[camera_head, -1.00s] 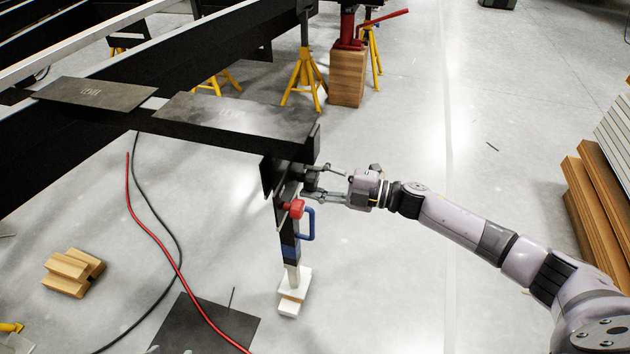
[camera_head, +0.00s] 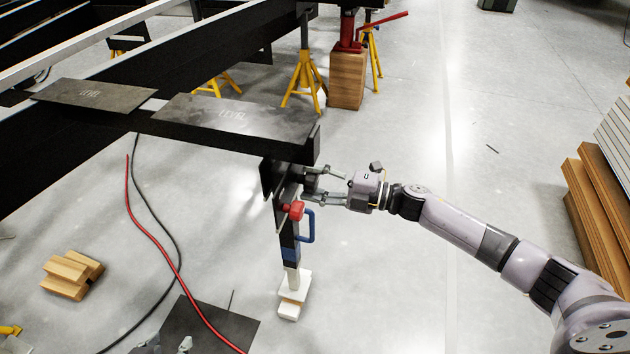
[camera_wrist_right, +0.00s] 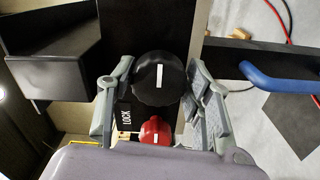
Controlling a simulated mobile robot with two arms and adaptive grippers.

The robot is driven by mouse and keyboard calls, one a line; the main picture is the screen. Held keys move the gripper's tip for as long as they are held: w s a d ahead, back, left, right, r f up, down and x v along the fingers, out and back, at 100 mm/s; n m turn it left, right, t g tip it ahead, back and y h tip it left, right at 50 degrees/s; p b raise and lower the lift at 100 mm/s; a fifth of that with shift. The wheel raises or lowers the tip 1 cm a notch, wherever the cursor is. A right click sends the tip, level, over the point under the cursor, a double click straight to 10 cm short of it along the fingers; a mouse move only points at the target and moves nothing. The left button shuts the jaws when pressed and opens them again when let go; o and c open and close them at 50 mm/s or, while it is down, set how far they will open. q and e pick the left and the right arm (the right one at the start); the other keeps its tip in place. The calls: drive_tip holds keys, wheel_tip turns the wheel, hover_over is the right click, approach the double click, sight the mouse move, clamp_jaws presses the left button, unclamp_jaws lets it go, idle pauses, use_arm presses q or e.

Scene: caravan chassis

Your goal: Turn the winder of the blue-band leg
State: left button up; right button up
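The blue-band leg (camera_head: 291,254) is a dark upright post under the frame, with a blue band, a blue handle (camera_head: 308,226) and a white foot. Its winder (camera_wrist_right: 158,78) is a round black knob with a white mark, nearly upright in the wrist view. My right gripper (camera_head: 310,184) is at the winder, one finger on each side; whether the fingers press on it cannot be told. A red knob (camera_head: 293,210) beside a LOCK label shows just below the winder in the wrist view (camera_wrist_right: 156,130). My left gripper (camera_head: 166,344) shows only its separated fingertips at the bottom edge, empty.
A steel plate (camera_head: 236,117) lies on the frame above the leg. Red and black hoses (camera_head: 155,235) run over the floor at left. Wood blocks (camera_head: 72,274) and a dark mat (camera_head: 225,325) lie there. Timber (camera_head: 597,215) is stacked at right.

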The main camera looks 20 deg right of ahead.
drive_tip(key=shift+o, duration=1.4)
drive_tip(key=v, duration=1.2)
